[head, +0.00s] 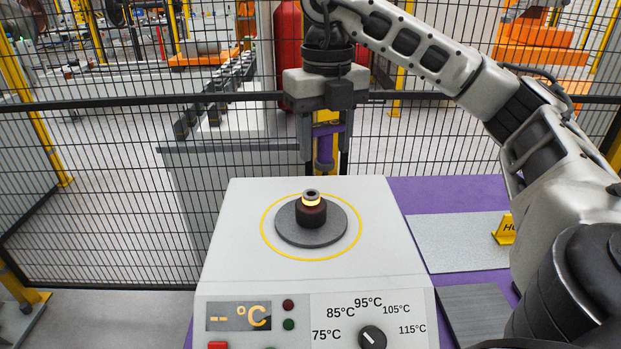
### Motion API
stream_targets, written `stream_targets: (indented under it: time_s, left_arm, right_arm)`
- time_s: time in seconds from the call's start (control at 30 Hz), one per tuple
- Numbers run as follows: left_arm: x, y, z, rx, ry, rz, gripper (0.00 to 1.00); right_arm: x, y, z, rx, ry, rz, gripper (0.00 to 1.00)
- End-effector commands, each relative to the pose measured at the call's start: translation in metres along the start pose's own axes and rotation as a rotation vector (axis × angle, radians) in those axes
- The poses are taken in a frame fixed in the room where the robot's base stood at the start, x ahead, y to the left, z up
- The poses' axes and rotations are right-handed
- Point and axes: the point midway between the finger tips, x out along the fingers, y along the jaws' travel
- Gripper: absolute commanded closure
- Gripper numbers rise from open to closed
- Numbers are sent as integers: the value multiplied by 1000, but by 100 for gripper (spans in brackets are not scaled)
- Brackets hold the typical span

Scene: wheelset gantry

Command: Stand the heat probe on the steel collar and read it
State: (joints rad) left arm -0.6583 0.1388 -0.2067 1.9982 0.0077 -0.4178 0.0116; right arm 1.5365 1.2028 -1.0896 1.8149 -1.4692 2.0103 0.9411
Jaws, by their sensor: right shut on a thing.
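A small grey ring with a dark hole, which looks like the steel collar (311,193), sits at the top of a dark brown stub (311,214) on the heater's round grey plate (285,234). A bright yellow-orange band glows just under the ring. My right gripper (324,162) points down behind the stub, beyond the heater's back edge. It is shut on the heat probe (324,146), a purple and yellow body held upright between the fingers. The probe's lower end is apart from the collar. My left gripper is out of view.
The heater box (240,262) has a display (238,317) showing "-- °C" and a temperature dial (372,338). A purple bench top (440,193) with a grey plate (455,240) and a yellow sign (503,230) lies right. A black mesh fence (110,200) stands behind.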

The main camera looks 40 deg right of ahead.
Motion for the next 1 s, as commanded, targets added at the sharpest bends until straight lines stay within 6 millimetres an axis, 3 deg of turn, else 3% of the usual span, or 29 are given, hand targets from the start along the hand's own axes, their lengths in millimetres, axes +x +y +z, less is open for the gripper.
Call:
stream_targets:
  time_s: [0.1, 0.33, 0.53, 0.77, 1.0]
  left_arm:
    - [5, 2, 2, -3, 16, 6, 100]
    - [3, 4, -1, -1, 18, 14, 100]
    - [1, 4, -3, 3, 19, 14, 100]
    - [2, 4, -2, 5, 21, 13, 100]
    - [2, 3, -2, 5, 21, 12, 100]
  right_arm:
    - [23, -3, 28, -1, 5, 1, 75]
    - [53, -8, 56, -1, 2, 0, 75]
    - [64, -9, 66, -2, 1, -1, 75]
    - [96, -10, 69, -3, 1, -2, 75]
    - [99, -10, 70, -3, -2, 0, 75]
